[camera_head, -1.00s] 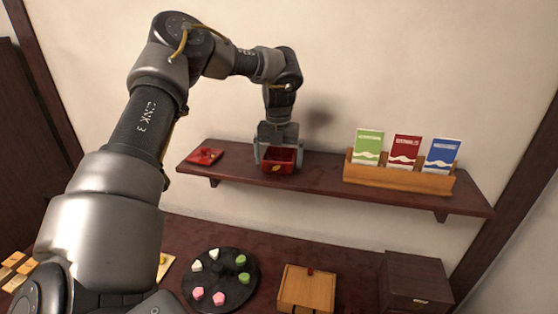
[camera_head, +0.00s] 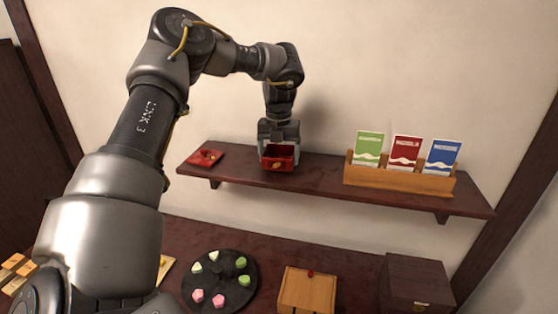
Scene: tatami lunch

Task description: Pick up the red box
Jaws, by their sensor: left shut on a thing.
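The red box (camera_head: 279,164) is a small open-topped box with a gold mark on its front, on or just above the wall shelf (camera_head: 322,170); I cannot tell if it touches. My left gripper (camera_head: 279,150) reaches down from above and is shut on the red box, with its fingers at the box's sides. A flat red piece (camera_head: 206,157), perhaps the box's lid, lies on the shelf to the left. My right gripper is not in view.
A wooden holder (camera_head: 398,180) with green, red and blue packets stands right on the shelf. Below are a round dark tray (camera_head: 221,299) of sweets, a wooden box (camera_head: 307,290) with a red knob, and a dark box (camera_head: 416,286). The shelf between gripper and holder is clear.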

